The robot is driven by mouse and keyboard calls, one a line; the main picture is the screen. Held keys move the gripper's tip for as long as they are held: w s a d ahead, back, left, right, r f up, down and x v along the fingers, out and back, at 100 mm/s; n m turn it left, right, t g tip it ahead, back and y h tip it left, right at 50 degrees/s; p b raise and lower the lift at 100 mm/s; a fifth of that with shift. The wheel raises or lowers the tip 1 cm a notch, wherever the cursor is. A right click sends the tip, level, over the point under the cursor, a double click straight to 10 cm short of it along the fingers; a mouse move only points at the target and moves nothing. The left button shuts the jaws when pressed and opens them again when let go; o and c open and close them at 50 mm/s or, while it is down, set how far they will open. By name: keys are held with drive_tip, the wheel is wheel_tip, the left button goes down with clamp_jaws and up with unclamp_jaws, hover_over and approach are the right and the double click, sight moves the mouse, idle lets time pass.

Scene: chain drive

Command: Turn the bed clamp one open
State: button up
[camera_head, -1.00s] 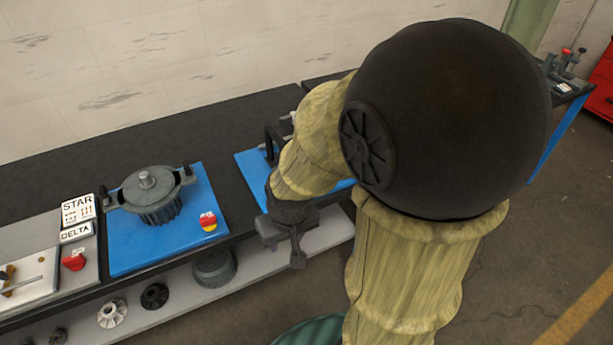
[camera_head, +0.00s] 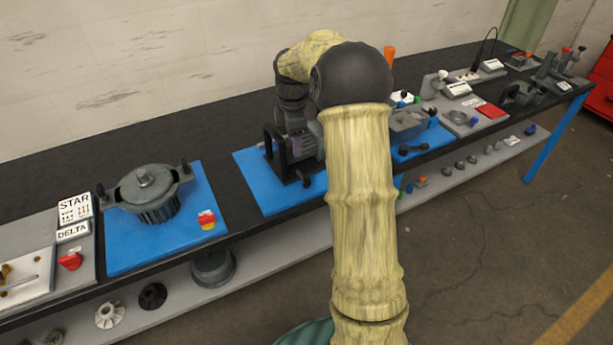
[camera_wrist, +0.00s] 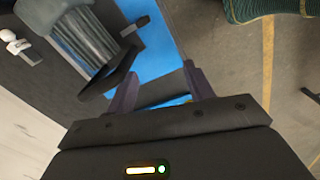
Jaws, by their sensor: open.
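A grey finned motor (camera_head: 307,143) stands on a blue bed plate (camera_head: 252,178) at the middle of the bench; its ribbed body also fills the upper left of the wrist view (camera_wrist: 85,38). A small dark lever-like part (camera_head: 306,182) sits at the plate's front edge, and a similar dark part shows beside the motor in the wrist view (camera_wrist: 135,25). No label shows which is bed clamp one. My gripper (camera_wrist: 160,86) is open, its two fingers apart over the blue plate with nothing seen between them. In the head view my arm and wrist partly hide the motor.
A second blue plate (camera_head: 130,252) with a grey housing (camera_head: 148,190) lies to the left. Grey fixtures (camera_head: 408,122) crowd the bench right of my arm. A lower shelf (camera_head: 262,258) runs below.

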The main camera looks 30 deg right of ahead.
sight(307, 177)
drive_tip(key=w+d+n, duration=0.1)
drive_tip(key=d+n, duration=0.1)
drive_tip(key=d, duration=0.1)
drive_tip(key=w+d+n, duration=0.1)
drive_tip(key=d, duration=0.1)
drive_tip(key=shift+w, duration=0.3)
drive_tip(key=shift+f, duration=0.1)
wheel_tip(307, 177, down, 17)
drive_tip(key=shift+f+p, duration=0.15)
drive_tip(key=shift+p, duration=0.75)
drive_tip(key=shift+c, duration=0.4)
drive_tip(key=c, duration=0.9)
